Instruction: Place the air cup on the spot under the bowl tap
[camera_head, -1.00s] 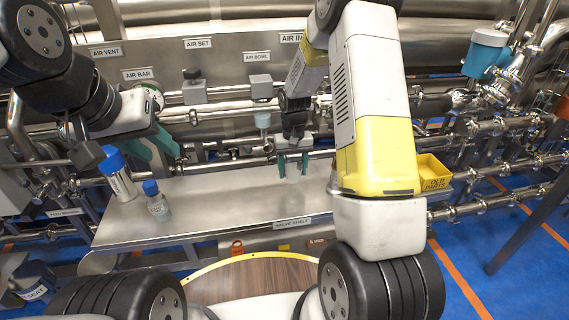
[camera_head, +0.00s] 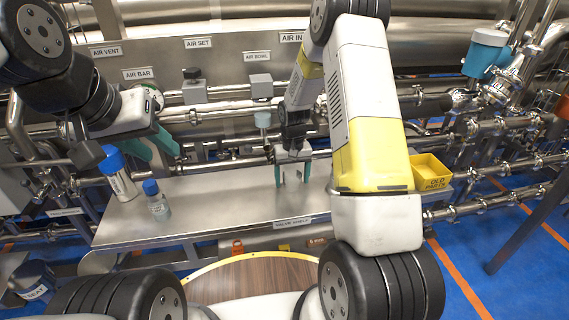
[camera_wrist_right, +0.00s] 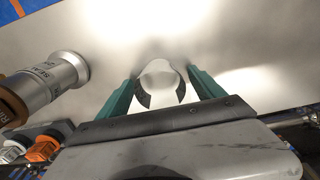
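A clear, round cup (camera_wrist_right: 159,80) shows in the right wrist view, between the fingers of my right gripper, over the grey shelf. My right gripper (camera_head: 292,174) has its two teal fingers pointing down and spread; in the right wrist view (camera_wrist_right: 162,92) they stand on both sides of the cup, which looks free of a firm hold. The cup is too faint to make out in the head view. The bowl tap (camera_head: 261,88), under the AIR BOWL label, is left of my right gripper, with a clear piece hanging below it. My left gripper (camera_head: 152,148) is far left, partly hidden.
The steel valve shelf (camera_head: 225,212) has free room in its middle. A large blue-capped bottle (camera_head: 120,184) and a small one (camera_head: 158,208) stand at its left. A yellow parts bin (camera_head: 430,172) is at right. A metal canister (camera_wrist_right: 45,84) shows in the right wrist view.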

